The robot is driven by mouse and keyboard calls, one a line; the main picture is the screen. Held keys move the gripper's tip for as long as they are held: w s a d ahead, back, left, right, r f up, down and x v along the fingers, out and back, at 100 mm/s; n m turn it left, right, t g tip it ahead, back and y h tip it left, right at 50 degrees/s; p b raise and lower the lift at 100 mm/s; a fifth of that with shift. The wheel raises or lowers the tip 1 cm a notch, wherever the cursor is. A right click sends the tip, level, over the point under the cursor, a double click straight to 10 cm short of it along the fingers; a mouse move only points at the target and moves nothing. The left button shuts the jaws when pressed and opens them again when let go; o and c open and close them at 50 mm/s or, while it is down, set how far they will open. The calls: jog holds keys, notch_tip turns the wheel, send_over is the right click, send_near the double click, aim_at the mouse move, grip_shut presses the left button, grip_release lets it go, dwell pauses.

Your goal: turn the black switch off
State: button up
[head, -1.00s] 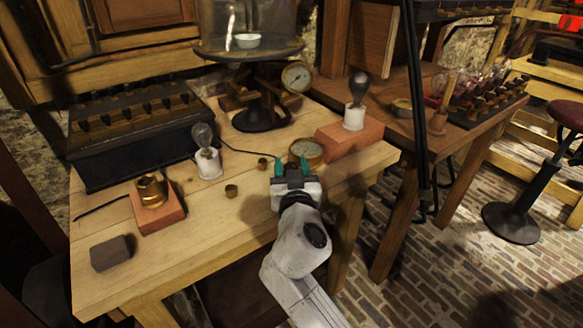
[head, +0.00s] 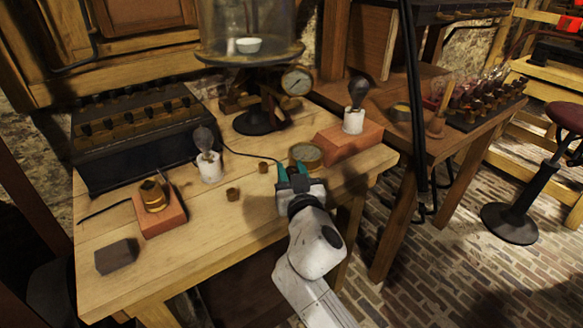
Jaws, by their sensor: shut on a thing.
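My gripper (head: 293,170), with teal fingertips, is low over the front right part of the wooden table (head: 215,262). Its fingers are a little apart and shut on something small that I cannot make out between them. A round brass-rimmed dial (head: 305,154) lies just beyond the fingertips; I cannot tell whether they touch it. I cannot clearly identify a black switch. A black box with rows of dark knobs (head: 140,150) stands at the back left, and a dark grey block (head: 117,256) lies at the front left.
A brick-red block (head: 160,217) carries a brass cup. Another red block (head: 345,142) carries a second bulb. A glass bell jar stand (head: 257,120) is behind. The front middle is clear.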

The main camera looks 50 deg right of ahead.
jog(key=shift+r+n+t+y+p, duration=0.25)
jog(key=shift+n+t+y+p, duration=0.85)
jog(key=shift+p, duration=1.4)
jog(key=n+y+p, duration=0.1)
jog(key=y+p, duration=0.1)
jog(key=p, duration=0.5)
jog(key=shift+r+t+y+p, duration=0.1)
jog(key=shift+t+y+p, duration=0.2)
jog(key=n+y+p, duration=0.1)
jog(key=p, duration=0.2)
jog(key=shift+a, duration=0.1)
jog(key=shift+f+y+p, duration=0.3)
jog(key=shift+f+p, duration=0.1)
jog(key=shift+p, duration=0.8)
jog(key=o, duration=0.9)
jog(key=shift+s, duration=0.1)
jog(key=b+v, duration=0.2)
jog(key=v, duration=0.8)
jog(key=shift+s+f, duration=0.15)
jog(key=shift+s, duration=0.15)
